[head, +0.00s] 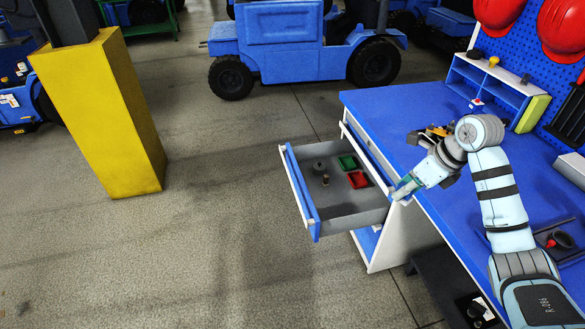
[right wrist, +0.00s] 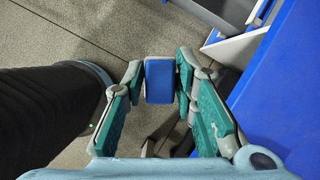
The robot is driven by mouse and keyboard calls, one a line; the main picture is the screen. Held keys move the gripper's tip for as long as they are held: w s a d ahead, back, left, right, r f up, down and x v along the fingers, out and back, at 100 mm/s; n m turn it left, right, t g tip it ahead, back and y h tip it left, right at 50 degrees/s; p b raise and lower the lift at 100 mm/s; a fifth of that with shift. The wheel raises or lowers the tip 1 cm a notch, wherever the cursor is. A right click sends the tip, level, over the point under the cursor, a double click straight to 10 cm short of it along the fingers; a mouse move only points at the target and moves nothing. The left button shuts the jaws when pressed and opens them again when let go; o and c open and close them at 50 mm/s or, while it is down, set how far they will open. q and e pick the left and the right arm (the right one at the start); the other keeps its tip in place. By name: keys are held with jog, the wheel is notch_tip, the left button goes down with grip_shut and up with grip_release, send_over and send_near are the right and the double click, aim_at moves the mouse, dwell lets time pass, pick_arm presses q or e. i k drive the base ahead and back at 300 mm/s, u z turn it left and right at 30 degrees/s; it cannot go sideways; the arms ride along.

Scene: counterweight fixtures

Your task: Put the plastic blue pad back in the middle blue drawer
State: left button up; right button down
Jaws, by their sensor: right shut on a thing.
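The blue pad (right wrist: 160,82) shows in the right wrist view as a small blue block between my fingertips. My right gripper (right wrist: 160,80) is shut on it; the gripper also shows in the head view (head: 404,190), just off the right end of the open drawer, by the bench edge. In the head view the pad cannot be made out. The blue-fronted drawer (head: 300,190) is pulled out from the bench, with a grey inside. My left gripper is not in view.
The blue workbench (head: 400,103) fills the right side, with a shelf unit (head: 487,84) and red helmets on a pegboard at the back. A yellow pillar (head: 98,115) and a blue vehicle (head: 290,45) stand behind. The floor left of the drawer is clear.

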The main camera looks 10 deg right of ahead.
aim_at(332, 197)
jog(key=u, duration=0.55)
jog(key=i, duration=1.65)
jog(key=z, duration=0.5)
jog(key=i, duration=1.15)
jog(key=z, duration=1.1)
